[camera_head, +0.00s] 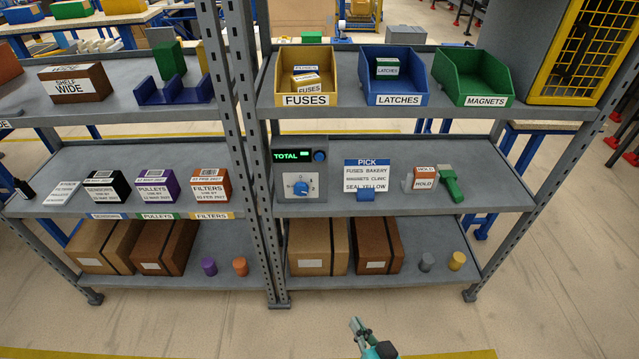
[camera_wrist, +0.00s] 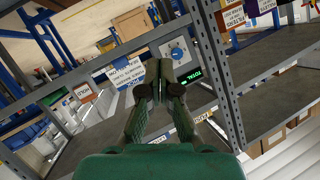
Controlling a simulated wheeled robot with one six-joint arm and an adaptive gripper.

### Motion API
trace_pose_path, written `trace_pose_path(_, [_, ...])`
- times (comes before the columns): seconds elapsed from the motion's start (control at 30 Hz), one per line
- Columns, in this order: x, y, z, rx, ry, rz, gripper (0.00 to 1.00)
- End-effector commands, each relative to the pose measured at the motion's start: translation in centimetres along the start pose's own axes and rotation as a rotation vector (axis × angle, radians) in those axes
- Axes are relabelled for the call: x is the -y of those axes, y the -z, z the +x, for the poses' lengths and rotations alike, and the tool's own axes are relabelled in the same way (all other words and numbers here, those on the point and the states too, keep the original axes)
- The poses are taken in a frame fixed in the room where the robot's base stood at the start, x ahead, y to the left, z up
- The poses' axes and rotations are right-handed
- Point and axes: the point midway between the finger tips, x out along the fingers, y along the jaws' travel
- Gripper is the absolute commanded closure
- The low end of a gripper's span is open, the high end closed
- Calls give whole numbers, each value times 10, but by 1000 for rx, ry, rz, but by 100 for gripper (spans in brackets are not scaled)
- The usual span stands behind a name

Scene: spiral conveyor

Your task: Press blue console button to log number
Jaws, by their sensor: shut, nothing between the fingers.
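The console (camera_head: 313,204) is a grey box on the middle shelf of the right rack. Its dark display (camera_head: 292,155) reads TOTAL in green, and the round blue button (camera_head: 320,156) sits just right of it. Below is a white dial plate with a blue knob (camera_head: 300,188). My gripper (camera_head: 356,324) is low in front of the rack, apart from the console. In the wrist view, turned nearly upside down, my shut, empty fingers (camera_wrist: 160,68) overlap the console. The knob (camera_wrist: 177,53) and display (camera_wrist: 193,77) show there; the button seems hidden behind the fingers.
A PICK card (camera_head: 366,174) stands right of the console, with a HOLD block (camera_head: 424,177) and green tool (camera_head: 449,184) farther right. A rack upright (camera_head: 262,190) stands left of it. Brown boxes (camera_head: 318,246) sit below. Floor before the rack is clear.

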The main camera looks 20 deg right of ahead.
Motion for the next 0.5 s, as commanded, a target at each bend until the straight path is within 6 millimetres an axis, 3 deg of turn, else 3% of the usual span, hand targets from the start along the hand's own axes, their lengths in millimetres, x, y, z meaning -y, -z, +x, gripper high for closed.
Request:
trace_pose_path(0.1, [3,16,33,1,31,30,100])
trace_pose_path(0.5, [22,83,127,22,163,110,100])
